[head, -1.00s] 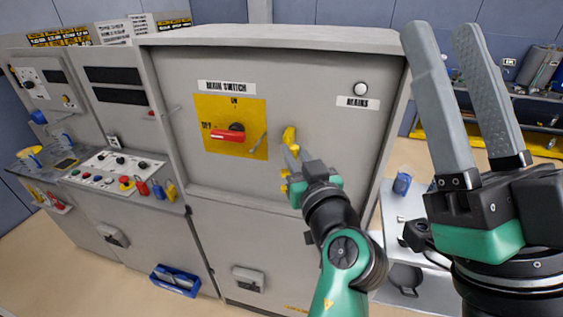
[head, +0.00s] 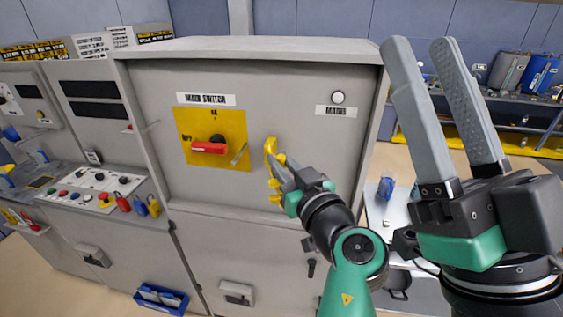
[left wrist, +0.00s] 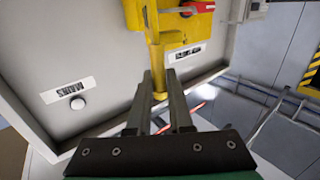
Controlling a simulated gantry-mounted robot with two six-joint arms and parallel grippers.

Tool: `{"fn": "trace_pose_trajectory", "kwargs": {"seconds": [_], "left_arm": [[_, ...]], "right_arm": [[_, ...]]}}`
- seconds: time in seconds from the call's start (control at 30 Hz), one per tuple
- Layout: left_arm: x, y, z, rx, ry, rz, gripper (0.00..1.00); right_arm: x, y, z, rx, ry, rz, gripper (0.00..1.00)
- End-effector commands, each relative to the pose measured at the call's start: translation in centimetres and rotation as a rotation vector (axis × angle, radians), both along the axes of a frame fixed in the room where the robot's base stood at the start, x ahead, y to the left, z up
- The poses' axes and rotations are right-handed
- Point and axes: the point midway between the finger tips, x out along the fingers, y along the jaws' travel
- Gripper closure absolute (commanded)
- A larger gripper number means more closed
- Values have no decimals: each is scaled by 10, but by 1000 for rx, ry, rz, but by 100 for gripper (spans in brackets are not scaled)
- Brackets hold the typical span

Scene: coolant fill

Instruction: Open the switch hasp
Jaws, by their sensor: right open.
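The yellow switch hasp (head: 271,148) is in front of the grey cabinet, just right of the yellow switch plate (head: 181,128) with its red handle (head: 209,148). The left wrist view shows the hasp (left wrist: 158,50) large, its stem between my fingers. My left gripper (head: 276,172) is shut on this stem. The fingers and the gripper body hide part of the hasp, and I cannot tell if its jaws are apart. My right gripper (head: 422,42) is open and empty, fingers pointing up, in the near right of the head view, apart from the hasp.
Several padlocks (head: 139,206) hang at the control desk on the left. A blue bin (head: 162,299) is low on the cabinet front. A white indicator (head: 338,97) sits above the right label. A small side table (head: 383,215) stands right of the cabinet.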

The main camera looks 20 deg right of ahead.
Motion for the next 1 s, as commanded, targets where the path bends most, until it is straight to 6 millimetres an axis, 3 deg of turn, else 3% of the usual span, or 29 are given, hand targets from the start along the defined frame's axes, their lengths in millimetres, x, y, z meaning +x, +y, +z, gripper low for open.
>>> {"fn": "trace_pose_trajectory", "kwargs": {"seconds": [0.03, 0.17, 0.77, 1.0], "left_arm": [[1, 1, -4, 2, 5, 2, 73], [1, 1, -3, 3, 4, 1, 52], [0, 0, -1, -1, 0, -9, 52], [-2, -3, -1, -3, -1, -89, 52]], "right_arm": [[0, 0, 0, 0, 0, 0, 50], [0, 0, 0, 0, 0, 0, 50], [0, 0, 0, 0, 0, 0, 50], [0, 0, 1, 0, 0, 0, 50]]}}
